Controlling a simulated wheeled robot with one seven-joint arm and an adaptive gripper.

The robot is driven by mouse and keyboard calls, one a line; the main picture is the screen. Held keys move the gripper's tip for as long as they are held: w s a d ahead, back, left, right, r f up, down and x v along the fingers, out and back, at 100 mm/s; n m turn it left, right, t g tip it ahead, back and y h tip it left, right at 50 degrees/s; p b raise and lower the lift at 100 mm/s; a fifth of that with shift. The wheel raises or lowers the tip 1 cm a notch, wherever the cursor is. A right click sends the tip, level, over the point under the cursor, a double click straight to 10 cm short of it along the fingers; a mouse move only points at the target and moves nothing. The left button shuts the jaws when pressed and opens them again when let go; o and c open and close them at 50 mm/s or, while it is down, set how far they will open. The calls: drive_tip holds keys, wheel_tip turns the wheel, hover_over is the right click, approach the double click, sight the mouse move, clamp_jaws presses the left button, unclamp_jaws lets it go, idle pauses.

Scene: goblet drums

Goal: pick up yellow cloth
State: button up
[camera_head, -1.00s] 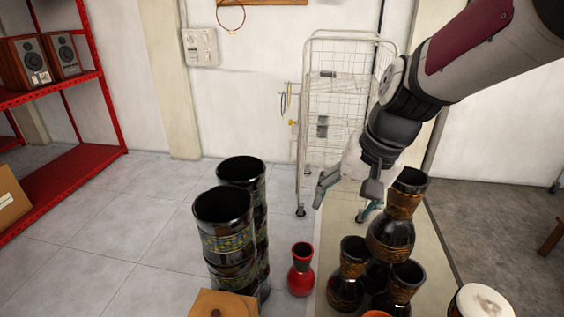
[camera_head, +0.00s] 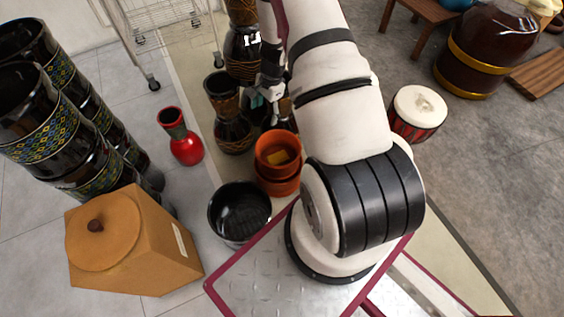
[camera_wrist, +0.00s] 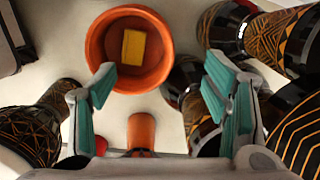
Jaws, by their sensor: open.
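The yellow cloth (camera_wrist: 133,47) shows as a small flat rectangle on the bottom of an orange pot (camera_wrist: 96,45) in the wrist view. In the head view the cloth (camera_head: 278,157) lies inside the same orange pot (camera_head: 262,146), which sits on another orange pot. My gripper (camera_wrist: 160,85) is open and empty, with teal pads on both fingers. In the wrist view the pot lies beyond the fingertips, toward the upper left. In the head view my gripper (camera_head: 264,98) is partly hidden by my arm, behind the pot among dark drums.
Dark goblet drums (camera_head: 230,112) stand close around my gripper. A black bowl (camera_head: 240,212) is in front of the orange pot. A red vase (camera_head: 184,147) and a wooden box (camera_head: 145,250) are to the left. A white-topped drum (camera_head: 420,106) is at the right.

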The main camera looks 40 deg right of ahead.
drive_tip(key=s+d+f+m+b, duration=0.1)
drive_tip(key=s+d+f, duration=0.1)
drive_tip(key=f, duration=0.4)
drive_tip(key=s+d+f+m+b, duration=0.1)
drive_tip(key=s+d+f, duration=0.15)
drive_tip(key=f, duration=0.35)
drive_tip(key=b, duration=0.3)
hover_over(278, 158)
drive_tip(key=d, duration=0.2)
drive_tip(key=shift+g, duration=0.4)
wheel_tip(278, 158, down, 8)
drive_tip(key=shift+a+r, duration=0.1)
drive_tip(key=shift+r, duration=0.15)
drive_tip(key=shift+a+f+b, duration=0.25)
drive_tip(key=shift+f+b, duration=0.25)
drive_tip(key=shift+f, duration=0.45)
drive_tip(key=shift+a+f+b, duration=0.2)
drive_tip(key=shift+f+b, duration=0.25)
drive_tip(key=shift+f, duration=0.55)
drive_tip(key=shift+a+f+b, duration=0.25)
drive_tip(key=shift+f+b, duration=0.25)
drive_tip(key=shift+f, duration=0.45)
drive_tip(key=shift+r, duration=0.1)
drive_tip(key=c, duration=1.3)
drive_tip(key=shift+c, duration=0.2)
drive_tip(key=shift+r, duration=0.1)
wheel_tip(278, 158, up, 10)
drive_tip(key=p, duration=0.4)
